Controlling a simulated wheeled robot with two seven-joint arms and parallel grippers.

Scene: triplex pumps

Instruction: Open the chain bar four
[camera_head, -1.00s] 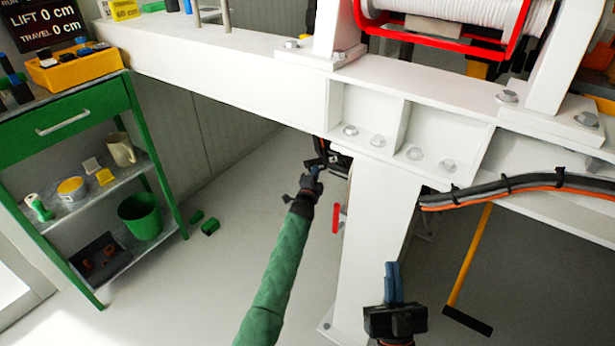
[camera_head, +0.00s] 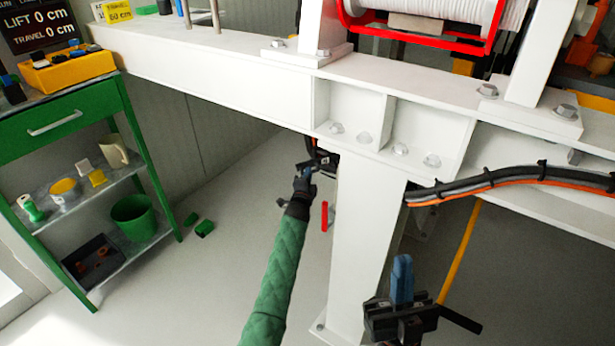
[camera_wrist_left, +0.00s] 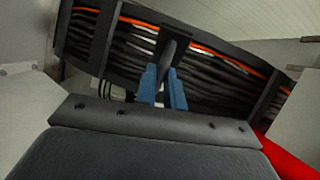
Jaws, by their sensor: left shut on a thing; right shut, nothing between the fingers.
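The dark cable chain (camera_wrist_left: 215,70) runs across the left wrist view with black and orange cables inside and black bars across it. My left gripper (camera_wrist_left: 161,88) has its blue fingers shut on the middle black bar (camera_wrist_left: 170,52); I cannot read a number on it. In the head view, this left gripper (camera_head: 310,170) reaches to the chain's dark end (camera_head: 322,158) under the white beam, where most of the chain is hidden. My right gripper (camera_head: 402,278) is shut and empty at the lower right, in front of the white post.
The white post (camera_head: 358,250) stands just right of my left arm, with a red part (camera_head: 327,215) beside it. The white beam (camera_head: 230,90) is overhead. A cable bundle (camera_head: 510,183) and a yellow pole (camera_head: 460,250) are at right. A green shelf cart (camera_head: 62,125) stands left.

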